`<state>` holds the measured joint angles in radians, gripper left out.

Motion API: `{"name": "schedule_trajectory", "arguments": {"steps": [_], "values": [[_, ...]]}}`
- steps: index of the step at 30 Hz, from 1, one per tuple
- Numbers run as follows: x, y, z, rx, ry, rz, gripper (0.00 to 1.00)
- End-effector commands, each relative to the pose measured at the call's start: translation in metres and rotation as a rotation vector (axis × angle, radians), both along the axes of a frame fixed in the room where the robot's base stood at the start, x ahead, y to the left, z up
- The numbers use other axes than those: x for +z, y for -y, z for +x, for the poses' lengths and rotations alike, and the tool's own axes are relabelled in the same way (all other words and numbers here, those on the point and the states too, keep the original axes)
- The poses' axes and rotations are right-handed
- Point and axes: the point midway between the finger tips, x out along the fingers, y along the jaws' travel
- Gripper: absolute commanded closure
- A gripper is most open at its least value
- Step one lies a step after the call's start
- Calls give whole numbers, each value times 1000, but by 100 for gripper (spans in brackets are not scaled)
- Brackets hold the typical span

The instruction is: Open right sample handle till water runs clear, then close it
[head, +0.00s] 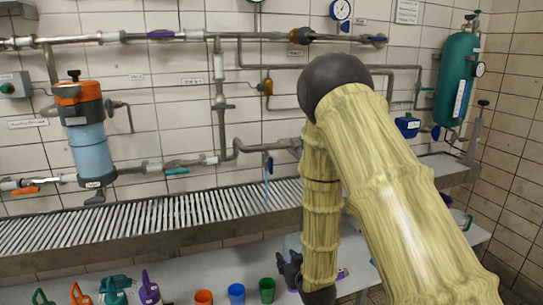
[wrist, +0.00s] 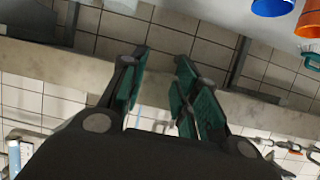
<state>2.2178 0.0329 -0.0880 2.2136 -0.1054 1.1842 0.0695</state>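A small blue handle (head: 268,165) hangs on the pipework left of my arm in the head view, with a thin pale vertical line below it that may be water or a spout. Another blue handle (head: 436,131) sits by the green tank at the right. I cannot read which label names the right sample handle. My gripper (head: 290,272) is low in front of the bench, partly hidden by my arm. In the wrist view my gripper (wrist: 160,77) is open, with green finger pads apart and nothing between them. No handle is clearly visible near its fingers.
A grated trough (head: 150,222) runs along the wall. Below, a shelf holds an orange cup (head: 204,297), a blue cup (head: 236,293), a green cup (head: 267,289) and several watering cans. An orange-and-blue filter (head: 88,140) and a green tank (head: 457,80) hang on the wall.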

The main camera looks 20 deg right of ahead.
Motion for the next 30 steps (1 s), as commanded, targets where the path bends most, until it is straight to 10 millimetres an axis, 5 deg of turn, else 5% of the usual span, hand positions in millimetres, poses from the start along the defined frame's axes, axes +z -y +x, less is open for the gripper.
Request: {"name": "schedule_trajectory", "arguments": {"steps": [1, 3, 6, 10, 15, 30], "values": [[54, 2, 19, 4, 74, -2, 69], [103, 3, 38, 11, 159, -3, 69], [160, 5, 57, 20, 259, -5, 69], [209, 7, 71, 27, 346, -7, 69], [230, 7, 79, 31, 387, -8, 69], [229, 4, 149, 32, 388, -8, 69]]}}
